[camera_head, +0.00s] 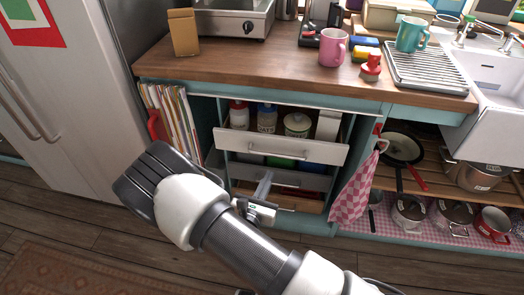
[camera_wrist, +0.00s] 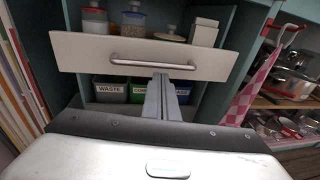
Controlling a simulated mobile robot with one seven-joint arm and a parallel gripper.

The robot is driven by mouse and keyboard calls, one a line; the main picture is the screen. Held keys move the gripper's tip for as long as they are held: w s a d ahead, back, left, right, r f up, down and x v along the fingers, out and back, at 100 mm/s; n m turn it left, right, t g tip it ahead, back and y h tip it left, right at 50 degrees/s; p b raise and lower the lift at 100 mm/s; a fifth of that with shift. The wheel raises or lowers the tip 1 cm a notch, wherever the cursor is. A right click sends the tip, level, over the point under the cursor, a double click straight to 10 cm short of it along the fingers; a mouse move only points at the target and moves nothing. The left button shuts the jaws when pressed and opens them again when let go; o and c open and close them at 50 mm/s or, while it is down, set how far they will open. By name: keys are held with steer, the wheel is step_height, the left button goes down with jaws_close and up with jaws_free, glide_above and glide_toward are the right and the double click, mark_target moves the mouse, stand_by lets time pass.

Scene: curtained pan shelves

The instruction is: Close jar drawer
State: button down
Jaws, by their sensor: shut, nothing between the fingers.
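The jar drawer (camera_head: 262,143) has a white front with a metal bar handle (camera_wrist: 150,63). It stands pulled out from the teal cabinet under the wooden counter. Behind its front stand a jar with a red lid (camera_head: 239,115), a jar with a blue lid (camera_head: 267,118), a round canister with a green lid (camera_head: 297,124) and a white box (camera_head: 328,126). My gripper (camera_head: 267,178) is shut and empty, just below the drawer front. In the wrist view its fingertips (camera_wrist: 163,78) show just under the handle; I cannot tell if they touch the drawer.
Below the drawer are labelled bins, one reading WASTE (camera_wrist: 110,89). Papers (camera_head: 174,120) stand left of the drawer by the fridge (camera_head: 75,95). A checkered towel (camera_head: 355,187) hangs to the right, before open shelves with pans (camera_head: 403,148). Wooden floor lies in front.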

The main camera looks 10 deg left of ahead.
steer(key=a+r+n+t+y, duration=0.1)
steer(key=a+n+t+y, duration=0.1)
steer(key=a+y, duration=0.15)
steer(key=b, duration=0.3)
glide_toward(264, 139)
steer(key=shift+h, duration=0.45)
steer(key=w, duration=0.6)
steer(key=shift+w+a, duration=0.2)
steer(key=shift+r, duration=0.1)
